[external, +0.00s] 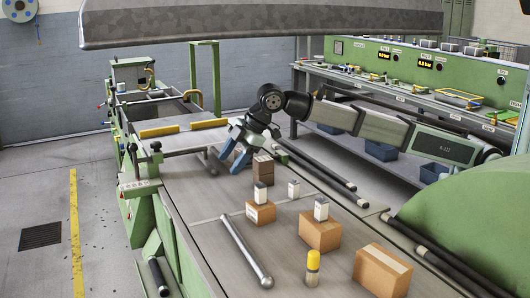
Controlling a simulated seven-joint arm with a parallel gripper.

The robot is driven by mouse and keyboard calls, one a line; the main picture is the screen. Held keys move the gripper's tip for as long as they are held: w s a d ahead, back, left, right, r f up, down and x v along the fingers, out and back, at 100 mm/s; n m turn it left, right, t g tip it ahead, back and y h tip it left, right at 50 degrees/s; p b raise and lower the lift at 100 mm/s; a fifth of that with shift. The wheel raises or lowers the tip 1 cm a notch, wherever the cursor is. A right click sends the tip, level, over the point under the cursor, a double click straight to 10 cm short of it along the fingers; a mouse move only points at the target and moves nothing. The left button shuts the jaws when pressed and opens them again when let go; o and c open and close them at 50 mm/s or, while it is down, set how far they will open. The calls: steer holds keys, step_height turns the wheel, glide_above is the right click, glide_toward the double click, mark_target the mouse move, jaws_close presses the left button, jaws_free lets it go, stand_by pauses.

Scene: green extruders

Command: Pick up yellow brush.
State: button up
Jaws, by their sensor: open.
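Two long yellow bars that look like brushes lie on the light platform at the left: one yellow bar (159,131) and another yellow bar (209,123) to its right. A yellow-topped cylinder (313,260) stands upright at the front of the grey table. I cannot tell for certain which of these is the yellow brush. My gripper (226,162) has blue and grey fingers and is open, pointing down over the back part of the table. It is right of and nearer than the yellow bars, apart from them. I see nothing held between its fingers.
Brown boxes (319,234) and small white containers (293,190) stand right of my gripper. A stack of darker brown blocks (263,169) is close beside it. A metal rod (246,250) lies in front. Green machine frames border the left, and a large grey beam (260,22) hangs above.

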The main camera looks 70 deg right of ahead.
steer(key=s+a+r+n+g+y, duration=0.2)
steer(key=s+a+r+n+g, duration=0.1)
steer(key=s+a, duration=1.2)
steer(key=n+g, duration=0.3)
glide_toward(315, 251)
steer(key=x, duration=0.7)
steer(key=shift+s+a+f, duration=0.15)
steer(key=shift+f, duration=0.1)
steer(key=shift+x, duration=2.65)
steer(key=shift+w, duration=0.2)
steer(key=shift+c, duration=0.5)
jaws_close()
